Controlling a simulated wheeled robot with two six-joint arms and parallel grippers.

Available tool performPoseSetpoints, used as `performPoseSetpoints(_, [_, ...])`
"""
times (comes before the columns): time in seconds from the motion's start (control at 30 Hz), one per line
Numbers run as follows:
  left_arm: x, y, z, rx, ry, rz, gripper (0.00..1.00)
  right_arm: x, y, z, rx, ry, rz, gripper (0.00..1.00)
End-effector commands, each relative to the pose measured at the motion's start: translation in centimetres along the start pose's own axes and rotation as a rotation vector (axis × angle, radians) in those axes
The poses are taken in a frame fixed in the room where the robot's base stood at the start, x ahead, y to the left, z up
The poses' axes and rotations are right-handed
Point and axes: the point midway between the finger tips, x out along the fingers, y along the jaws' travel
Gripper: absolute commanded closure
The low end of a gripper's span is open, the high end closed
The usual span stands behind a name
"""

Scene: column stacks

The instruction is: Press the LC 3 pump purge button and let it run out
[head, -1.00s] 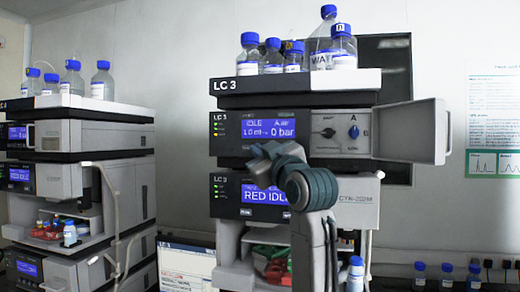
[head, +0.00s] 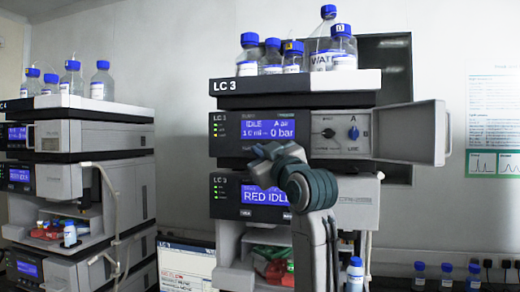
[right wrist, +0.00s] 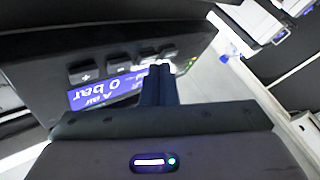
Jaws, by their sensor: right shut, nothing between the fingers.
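The LC 3 pump module (head: 232,146) sits below the bottle tray, its blue display (head: 268,129) reading IDLE and 0 bar. My right gripper (head: 262,151) is at the lower edge of the pump's front, partly hidden by its own wrist. In the right wrist view its two dark fingers (right wrist: 157,72) are shut with nothing between them. Their tips are at the row of dark buttons (right wrist: 120,67) beside the display (right wrist: 107,90). A bright white spot shows near the tips. Whether they touch a button, and its label, I cannot tell. My left gripper is not in view.
An open door (head: 411,133) sticks out right of the pump's valve knobs (head: 353,133). Blue-capped bottles (head: 341,50) stand on top. A module reading RED IDLE (head: 264,196) lies below. Another stack (head: 100,140) stands left, and a monitor (head: 187,263) is low between them.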

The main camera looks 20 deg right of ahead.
Motion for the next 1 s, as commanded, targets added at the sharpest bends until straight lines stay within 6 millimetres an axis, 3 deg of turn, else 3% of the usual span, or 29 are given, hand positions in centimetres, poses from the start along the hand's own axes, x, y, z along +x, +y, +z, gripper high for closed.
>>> performPoseSetpoints(1.0, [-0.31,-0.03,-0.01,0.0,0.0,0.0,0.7,0.62,0.43,0.42,0.0,0.001,0.0,1.0])
